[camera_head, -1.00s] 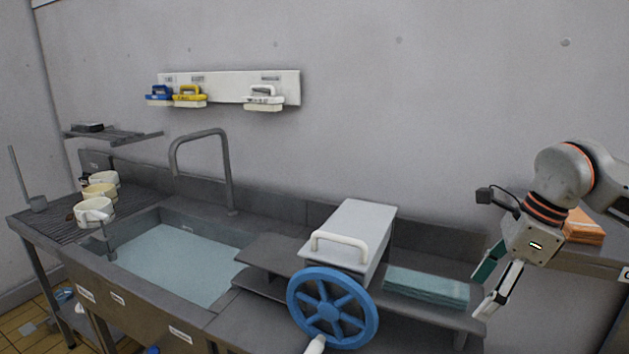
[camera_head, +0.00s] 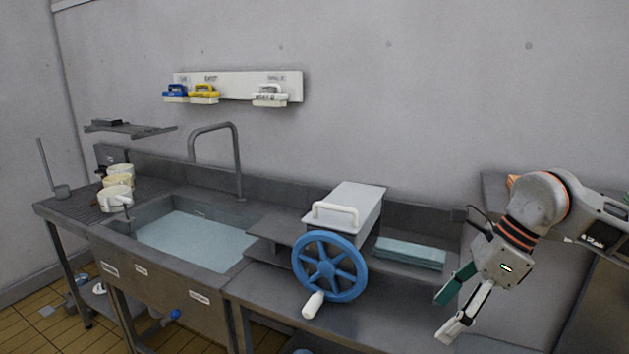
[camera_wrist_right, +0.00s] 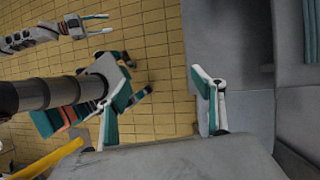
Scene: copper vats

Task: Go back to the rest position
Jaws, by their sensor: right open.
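My right gripper (camera_head: 449,308) is open and empty at the right of the head view, in front of the steel counter. Its two fingers are spread, one teal and one pale. In the right wrist view, the same gripper (camera_wrist_right: 160,110) is open with nothing between its fingers, over yellow tiled floor. My left gripper (camera_wrist_right: 100,24) shows small at the upper left of that view. Its two pale fingers stand apart with nothing visible between them. It is not in the head view.
A steel sink (camera_head: 120,238) with water and a tap (camera_head: 238,160) stands left. A box press with a blue handwheel (camera_head: 330,266) sits mid-counter, beside teal cloths (camera_head: 410,252). Cream jugs (camera_head: 113,198) stand at the far left.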

